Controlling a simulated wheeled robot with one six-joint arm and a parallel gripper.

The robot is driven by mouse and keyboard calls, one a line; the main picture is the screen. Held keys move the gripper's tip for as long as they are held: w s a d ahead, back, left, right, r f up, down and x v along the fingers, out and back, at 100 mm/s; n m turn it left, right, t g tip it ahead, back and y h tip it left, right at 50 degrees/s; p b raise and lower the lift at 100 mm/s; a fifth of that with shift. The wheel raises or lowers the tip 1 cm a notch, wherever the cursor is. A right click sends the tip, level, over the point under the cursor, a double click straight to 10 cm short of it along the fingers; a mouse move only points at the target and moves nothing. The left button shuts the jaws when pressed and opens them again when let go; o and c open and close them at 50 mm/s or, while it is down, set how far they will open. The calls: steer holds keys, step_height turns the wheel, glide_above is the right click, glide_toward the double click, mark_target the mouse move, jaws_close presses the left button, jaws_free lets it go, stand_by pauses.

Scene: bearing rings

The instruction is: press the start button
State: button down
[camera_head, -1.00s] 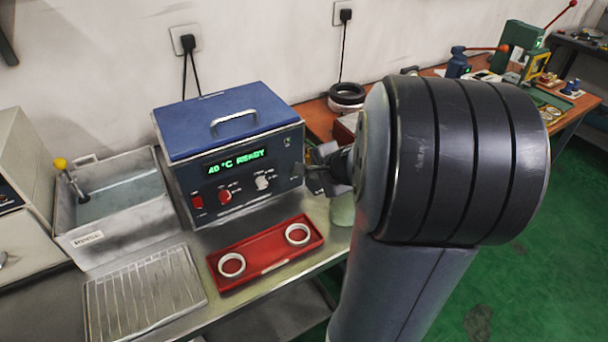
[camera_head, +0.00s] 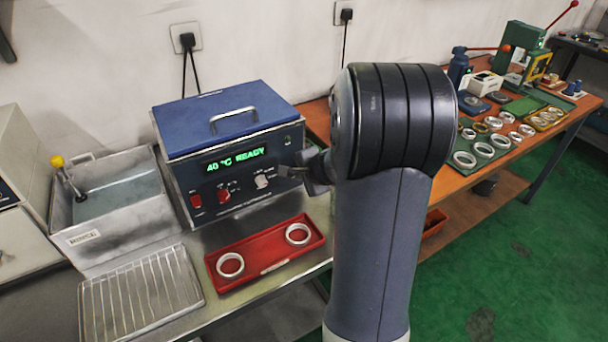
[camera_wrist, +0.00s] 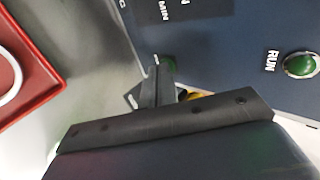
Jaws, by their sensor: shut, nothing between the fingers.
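The blue-lidded machine (camera_head: 228,125) stands on the metal bench, its display reading "40 °C READY". My gripper (camera_head: 287,172) is shut and empty, just in front of the panel's right side, near the white knob (camera_head: 263,181).
A red tray (camera_head: 268,256) with two rings lies before the machine. A rinse basin (camera_head: 82,236) and a wire rack (camera_head: 140,297) are at the left. A wooden bench (camera_head: 480,187) with rings and a green press is at the right.

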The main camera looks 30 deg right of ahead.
stand_by(0.3)
steer(key=shift+w, duration=0.6)
steer(key=shift+r, duration=0.15)
steer(key=shift+w, duration=0.1)
steer(key=shift+r, duration=0.15)
